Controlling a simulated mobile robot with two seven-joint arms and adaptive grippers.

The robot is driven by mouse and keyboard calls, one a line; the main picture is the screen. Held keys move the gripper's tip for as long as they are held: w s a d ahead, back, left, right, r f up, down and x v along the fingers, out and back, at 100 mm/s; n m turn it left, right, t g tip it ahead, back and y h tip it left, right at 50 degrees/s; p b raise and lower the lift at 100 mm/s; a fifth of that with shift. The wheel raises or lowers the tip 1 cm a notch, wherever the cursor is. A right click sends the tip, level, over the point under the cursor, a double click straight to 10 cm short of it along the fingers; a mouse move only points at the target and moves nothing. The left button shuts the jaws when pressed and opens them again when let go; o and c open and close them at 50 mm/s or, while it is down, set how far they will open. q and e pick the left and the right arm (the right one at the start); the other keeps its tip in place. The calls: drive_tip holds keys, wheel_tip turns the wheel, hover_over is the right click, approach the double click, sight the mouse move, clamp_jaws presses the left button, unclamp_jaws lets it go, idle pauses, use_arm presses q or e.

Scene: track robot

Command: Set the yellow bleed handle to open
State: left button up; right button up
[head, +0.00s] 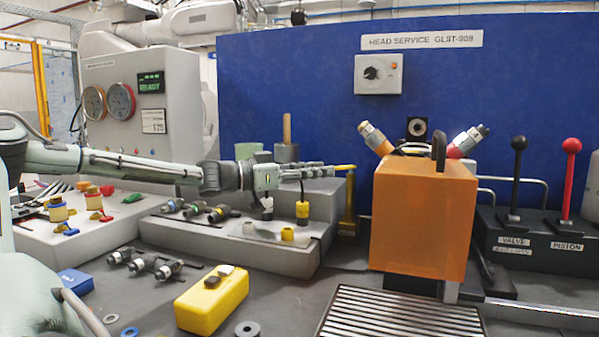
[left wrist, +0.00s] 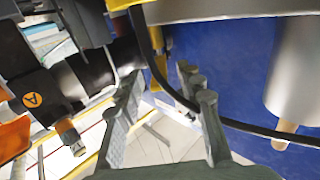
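My right gripper is not in view.
An orange box (head: 424,220) with a black handle stands right of the post. A blue panel (head: 290,85) rises behind. A grey block (head: 245,240) with connectors lies below my arm. Black and red levers (head: 570,175) stand at the right. A yellow case (head: 212,300) sits in front.

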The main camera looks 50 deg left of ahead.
use_arm(q)
drive_tip(key=v, duration=1.1)
drive_tip(key=shift+s, duration=0.25)
drive_tip(key=shift+r, duration=0.1)
drive_tip(key=shift+c, duration=0.5)
